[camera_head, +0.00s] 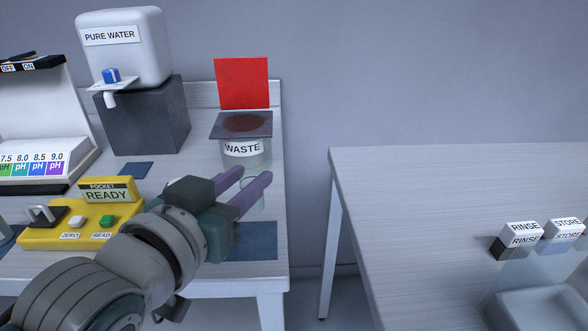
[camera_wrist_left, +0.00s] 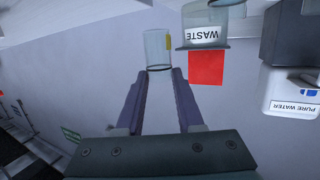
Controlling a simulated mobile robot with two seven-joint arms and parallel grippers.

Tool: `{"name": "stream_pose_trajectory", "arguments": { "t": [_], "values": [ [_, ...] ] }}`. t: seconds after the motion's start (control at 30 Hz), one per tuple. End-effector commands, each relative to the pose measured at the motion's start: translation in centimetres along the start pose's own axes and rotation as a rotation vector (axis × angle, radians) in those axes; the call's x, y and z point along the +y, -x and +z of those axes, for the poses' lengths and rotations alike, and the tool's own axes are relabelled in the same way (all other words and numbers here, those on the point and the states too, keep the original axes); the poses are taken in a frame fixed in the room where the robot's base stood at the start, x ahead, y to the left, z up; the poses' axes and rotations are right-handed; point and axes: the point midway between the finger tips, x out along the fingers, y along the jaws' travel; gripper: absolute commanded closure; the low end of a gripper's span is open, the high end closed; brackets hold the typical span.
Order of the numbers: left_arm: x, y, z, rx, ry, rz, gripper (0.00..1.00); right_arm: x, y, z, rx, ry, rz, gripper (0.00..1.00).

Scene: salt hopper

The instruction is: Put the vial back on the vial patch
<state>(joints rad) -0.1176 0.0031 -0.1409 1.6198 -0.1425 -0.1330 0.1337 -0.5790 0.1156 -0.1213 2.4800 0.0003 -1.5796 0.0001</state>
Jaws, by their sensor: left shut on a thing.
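My left gripper (camera_head: 250,180) reaches over the left table with its purple fingers shut on a clear glass vial (camera_head: 254,198). In the left wrist view the vial (camera_wrist_left: 157,52) stands out past the fingertips (camera_wrist_left: 160,74), with a yellow mark on its side. It looks empty, though the clear glass makes this hard to tell. A blue patch (camera_head: 258,246) lies near the table's front right corner, below the gripper and partly hidden by it. A smaller dark blue patch (camera_head: 128,171) lies farther back. No label shows which is the vial patch. My right gripper is out of view.
A WASTE jar (camera_head: 245,158) with a red panel (camera_head: 242,83) stands just behind the gripper. A yellow pocket meter (camera_head: 80,224) lies left. A PURE WATER tank (camera_head: 125,50) stands on a grey block (camera_head: 146,120). A gap separates the right table (camera_head: 430,200).

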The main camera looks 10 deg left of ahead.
Motion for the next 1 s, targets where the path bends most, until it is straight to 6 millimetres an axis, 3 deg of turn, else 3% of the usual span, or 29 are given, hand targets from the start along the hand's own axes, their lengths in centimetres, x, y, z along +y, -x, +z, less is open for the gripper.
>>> {"name": "stream_pose_trajectory", "arguments": {
  "t": [0.4,0.83,0.87,1.0],
  "values": [
    [0.0,-1.1,5.2,0.0,0.0,-0.001,1.0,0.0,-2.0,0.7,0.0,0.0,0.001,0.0],
    [0.0,-1.2,5.8,0.001,0.0,-0.001,1.0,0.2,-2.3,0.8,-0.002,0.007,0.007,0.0],
    [0.0,-1.2,5.7,0.001,-0.001,-0.001,0.61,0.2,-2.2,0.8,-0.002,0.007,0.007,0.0],
    [0.0,-1.2,5.7,0.001,-0.001,-0.001,0.46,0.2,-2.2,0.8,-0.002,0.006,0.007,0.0]
  ]
}}
